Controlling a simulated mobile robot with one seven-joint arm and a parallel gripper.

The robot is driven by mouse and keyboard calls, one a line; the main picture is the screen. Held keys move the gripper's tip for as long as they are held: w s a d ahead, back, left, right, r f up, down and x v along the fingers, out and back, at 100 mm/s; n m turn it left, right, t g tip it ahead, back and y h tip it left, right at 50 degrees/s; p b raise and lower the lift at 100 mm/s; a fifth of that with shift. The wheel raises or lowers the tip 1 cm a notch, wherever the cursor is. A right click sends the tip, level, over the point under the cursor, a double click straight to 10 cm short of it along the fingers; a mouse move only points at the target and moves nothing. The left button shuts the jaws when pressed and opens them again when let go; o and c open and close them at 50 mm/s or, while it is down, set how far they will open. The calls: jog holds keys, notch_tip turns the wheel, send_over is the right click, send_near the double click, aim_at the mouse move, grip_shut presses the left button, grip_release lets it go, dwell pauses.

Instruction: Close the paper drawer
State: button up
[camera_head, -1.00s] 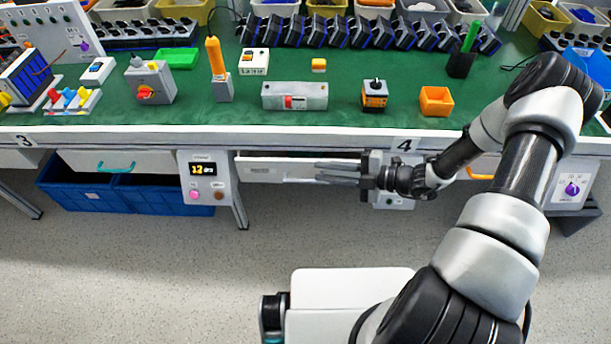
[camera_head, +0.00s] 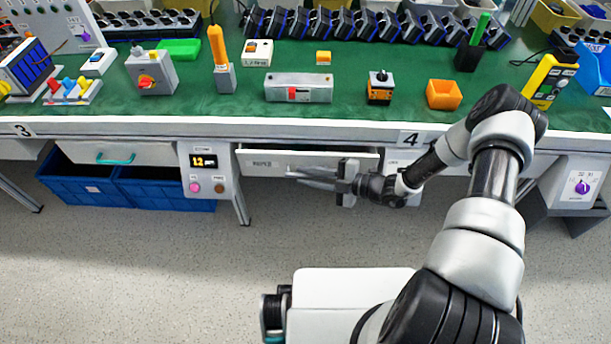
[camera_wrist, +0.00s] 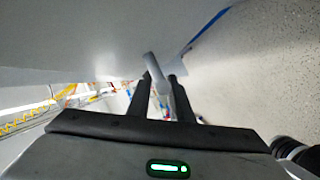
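The paper drawer (camera_head: 265,161), with a white front and a small label, sits under the green-topped table. A dark gap shows above its front, widest at the right, so it stands a little out. My gripper (camera_head: 295,176) is in front of its middle and right part, fingers pointing left. The fingers hide part of the front's lower edge. In the wrist view, the fingers of my gripper (camera_wrist: 162,80) are apart, with a pale grey bar (camera_wrist: 154,68) at their tips, perhaps the drawer's handle. I cannot tell whether they touch it.
A control box (camera_head: 209,172) with a display and buttons hangs left of the drawer. Blue crates (camera_head: 150,190) stand under the left drawer with the teal handle (camera_head: 116,160). A panel with a purple knob (camera_head: 581,187) is at the far right. The floor in front is clear.

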aim_at(309, 164)
jog(key=shift+w+a, duration=0.15)
jog(key=shift+a, duration=0.2)
grip_shut()
jog(key=shift+w+d+f+b, duration=0.15)
jog(key=shift+w+b, duration=0.85)
jog(key=shift+w, duration=1)
grip_release()
jog(key=shift+r, duration=0.2)
